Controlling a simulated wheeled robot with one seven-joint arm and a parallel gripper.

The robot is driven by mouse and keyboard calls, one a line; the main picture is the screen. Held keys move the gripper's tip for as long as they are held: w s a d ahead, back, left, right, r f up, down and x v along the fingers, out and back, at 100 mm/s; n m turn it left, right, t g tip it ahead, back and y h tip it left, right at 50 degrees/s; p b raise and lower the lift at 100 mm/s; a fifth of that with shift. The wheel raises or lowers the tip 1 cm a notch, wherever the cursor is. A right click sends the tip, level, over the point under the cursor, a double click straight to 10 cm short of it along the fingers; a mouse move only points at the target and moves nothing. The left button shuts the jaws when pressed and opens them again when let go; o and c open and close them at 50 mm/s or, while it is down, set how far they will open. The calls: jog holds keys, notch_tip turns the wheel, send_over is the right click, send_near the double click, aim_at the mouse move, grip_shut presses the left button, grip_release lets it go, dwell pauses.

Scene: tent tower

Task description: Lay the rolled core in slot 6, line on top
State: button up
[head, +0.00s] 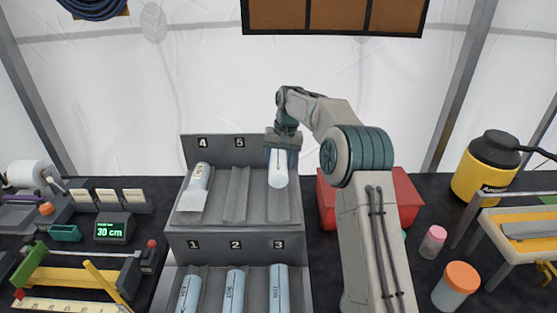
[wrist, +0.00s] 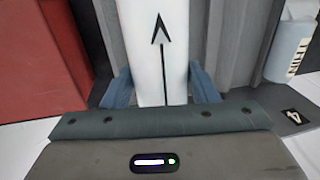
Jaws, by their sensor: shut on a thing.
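The rolled core (head: 278,174) is a pale cylinder in my gripper (head: 281,148), over the right-hand slot of the upper tier of the grey rack (head: 256,240). The label of that slot is hidden behind my gripper; the other upper slots read 4 and 5. In the wrist view the core (wrist: 140,50) lies between the blue fingers of my gripper (wrist: 155,88), with a dark arrow line facing up along it. I cannot tell whether the core touches the slot floor. Slot 5 (head: 236,195) is empty.
A core (head: 200,178) with a paper flap lies in slot 4. Slots 1, 2 and 3 each hold a core, one (head: 279,290) in slot 3. A red box (head: 404,200) stands right of the rack, behind my arm. Jars and a yellow drum (head: 486,170) stand farther right.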

jog(key=shift+f+b, duration=2.05)
jog(key=shift+f, duration=1.95)
jog(key=shift+f, duration=0.3)
jog(key=o, duration=1.5)
jog(key=r, duration=0.4)
jog(key=d+r, duration=0.1)
jog(key=r, duration=0.3)
jog(key=d+r, duration=0.1)
jog(key=r, duration=0.3)
jog(key=shift+r+b, duration=0.35)
jog(key=shift+b, duration=0.05)
jog(key=shift+d+r, duration=0.1)
jog(key=shift+r, duration=0.4)
